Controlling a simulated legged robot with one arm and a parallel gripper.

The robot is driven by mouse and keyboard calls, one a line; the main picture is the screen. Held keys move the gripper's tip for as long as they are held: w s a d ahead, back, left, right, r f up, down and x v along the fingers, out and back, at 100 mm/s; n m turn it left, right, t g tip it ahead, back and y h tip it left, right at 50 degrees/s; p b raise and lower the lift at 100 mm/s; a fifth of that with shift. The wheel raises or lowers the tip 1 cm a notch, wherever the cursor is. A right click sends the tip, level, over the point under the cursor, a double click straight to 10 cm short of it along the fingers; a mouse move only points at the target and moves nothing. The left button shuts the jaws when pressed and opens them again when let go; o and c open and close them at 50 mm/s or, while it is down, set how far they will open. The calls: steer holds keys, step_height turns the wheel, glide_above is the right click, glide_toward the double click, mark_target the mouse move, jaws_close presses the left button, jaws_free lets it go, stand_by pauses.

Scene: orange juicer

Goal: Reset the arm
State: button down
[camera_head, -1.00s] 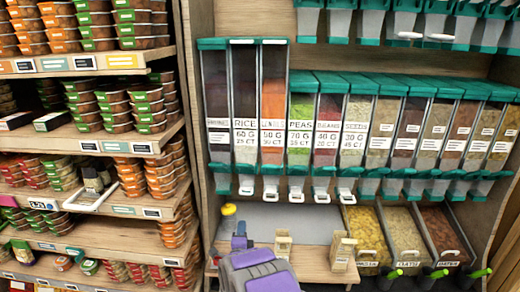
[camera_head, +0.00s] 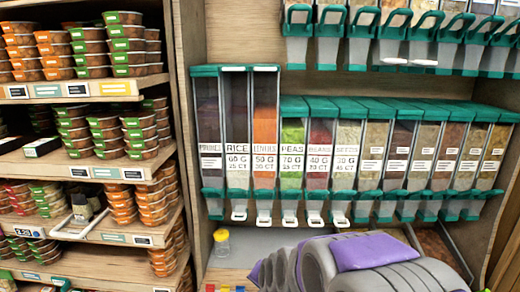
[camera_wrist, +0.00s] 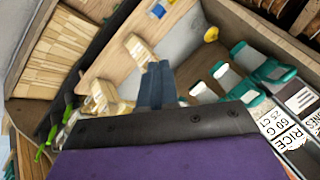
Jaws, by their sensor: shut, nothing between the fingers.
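My gripper (camera_wrist: 157,84) shows in the wrist view as two blue-grey fingers held together, with nothing between them. Beyond its tips lie the wooden ledge and grey counter of the dispenser stand; I see no contact with them. In the head view my purple and grey arm fills the lower right, close to the camera. It covers most of the counter and the lower bins. The fingers cannot be made out in that view.
Food dispensers (camera_head: 292,150) stand in a row behind my arm. A jar with a yellow lid (camera_head: 221,240) is left of the arm. Shelves of stacked food tubs (camera_head: 125,130) fill the left. Small beige cartons (camera_wrist: 140,50) stand on the ledge in the wrist view.

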steer(key=s+d+r+n+g, duration=0.1)
steer(key=s+d+n+g, duration=0.1)
steer(key=s, duration=1)
steer(key=s+d+r+n+g+h, duration=0.1)
steer(key=s+d+r+n+g, duration=0.1)
steer(key=s+d+g, duration=0.2)
steer(key=s+d+r+n+g+h, duration=0.1)
steer(key=s+d, duration=0.6)
steer(key=s, duration=1.4)
steer(key=shift+d+r+n+g, duration=0.15)
steer(key=shift+d+n+g, duration=0.15)
steer(key=shift+n+g, duration=0.55)
steer(key=c, duration=1.8)
jaws_free()
steer(key=shift+w, duration=0.1)
